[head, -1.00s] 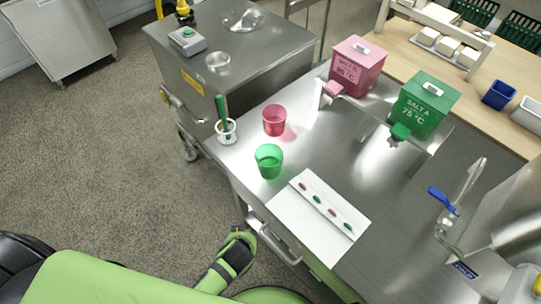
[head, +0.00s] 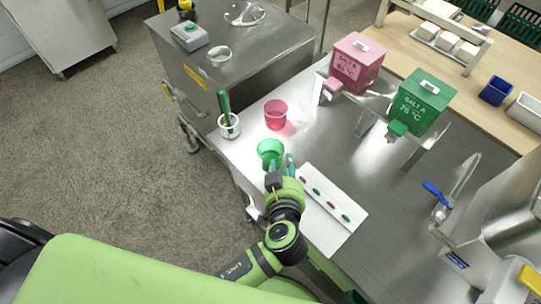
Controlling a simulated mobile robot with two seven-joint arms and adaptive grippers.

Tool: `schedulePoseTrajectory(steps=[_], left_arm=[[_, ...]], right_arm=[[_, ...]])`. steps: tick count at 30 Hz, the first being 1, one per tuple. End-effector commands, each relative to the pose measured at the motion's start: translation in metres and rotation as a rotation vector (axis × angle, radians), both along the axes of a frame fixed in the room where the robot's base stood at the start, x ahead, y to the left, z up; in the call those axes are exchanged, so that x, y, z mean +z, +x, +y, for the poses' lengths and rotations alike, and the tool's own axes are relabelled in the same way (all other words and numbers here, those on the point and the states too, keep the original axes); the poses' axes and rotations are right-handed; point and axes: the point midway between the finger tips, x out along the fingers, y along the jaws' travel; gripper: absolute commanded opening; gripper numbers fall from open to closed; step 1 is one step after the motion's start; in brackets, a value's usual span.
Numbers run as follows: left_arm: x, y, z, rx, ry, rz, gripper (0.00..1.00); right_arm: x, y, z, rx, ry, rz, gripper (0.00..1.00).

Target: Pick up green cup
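The green cup (head: 270,149) stands upright near the left edge of the steel table (head: 318,140). My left gripper (head: 281,169) is at the cup's near side, over the table edge. Its two fingers look spread apart, and their tips are right by the cup. The gripper hides the cup's lower part, so I cannot tell whether they touch. My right gripper is not in view.
A pink cup (head: 275,114) stands just behind the green cup. A white holder (head: 229,129) with green sticks is to the left. A white sheet (head: 330,212) with coloured spots lies to the right. Pink (head: 357,62) and green (head: 419,103) salt boxes stand behind.

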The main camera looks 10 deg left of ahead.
Motion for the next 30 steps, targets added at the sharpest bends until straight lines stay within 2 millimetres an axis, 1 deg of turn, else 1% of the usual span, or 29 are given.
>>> schedulePoseTrajectory(steps=[2, 7, 12, 15, 19, 25, 26, 27, 28, 29, 30], left_arm=[[0.001, 0.008, 0.0, -0.004, 0.003, -0.011, 0.34], [-0.005, 0.023, 0.004, -0.003, 0.004, -0.009, 0.34], [-0.013, 0.044, 0.01, -0.003, 0.005, -0.008, 0.34], [-0.02, 0.054, 0.012, -0.003, 0.004, -0.007, 0.34], [-0.025, 0.06, 0.013, -0.004, 0.0, -0.006, 0.34], [-0.026, 0.061, 0.013, -0.004, -0.001, -0.005, 0.34], [-0.026, 0.061, 0.013, -0.004, -0.001, -0.005, 0.3], [-0.026, 0.061, 0.013, -0.004, -0.001, -0.005, 0.14], [-0.026, 0.061, 0.013, -0.004, -0.001, -0.005, 0.02], [-0.026, 0.061, 0.013, -0.003, 0.0, -0.005, 0.0], [-0.026, 0.061, 0.013, -0.003, 0.0, -0.005, 0.0]], right_arm=[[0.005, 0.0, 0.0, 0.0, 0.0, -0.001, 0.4], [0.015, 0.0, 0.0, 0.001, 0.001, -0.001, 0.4], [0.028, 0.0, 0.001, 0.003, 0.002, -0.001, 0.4], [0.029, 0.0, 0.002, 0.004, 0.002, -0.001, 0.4], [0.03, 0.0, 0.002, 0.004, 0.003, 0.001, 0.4], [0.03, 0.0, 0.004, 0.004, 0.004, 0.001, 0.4], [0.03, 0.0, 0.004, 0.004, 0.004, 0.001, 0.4], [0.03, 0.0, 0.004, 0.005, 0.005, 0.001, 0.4], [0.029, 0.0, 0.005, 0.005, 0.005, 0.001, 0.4], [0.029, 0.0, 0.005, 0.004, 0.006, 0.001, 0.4], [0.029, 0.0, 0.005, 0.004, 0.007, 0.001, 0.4]])
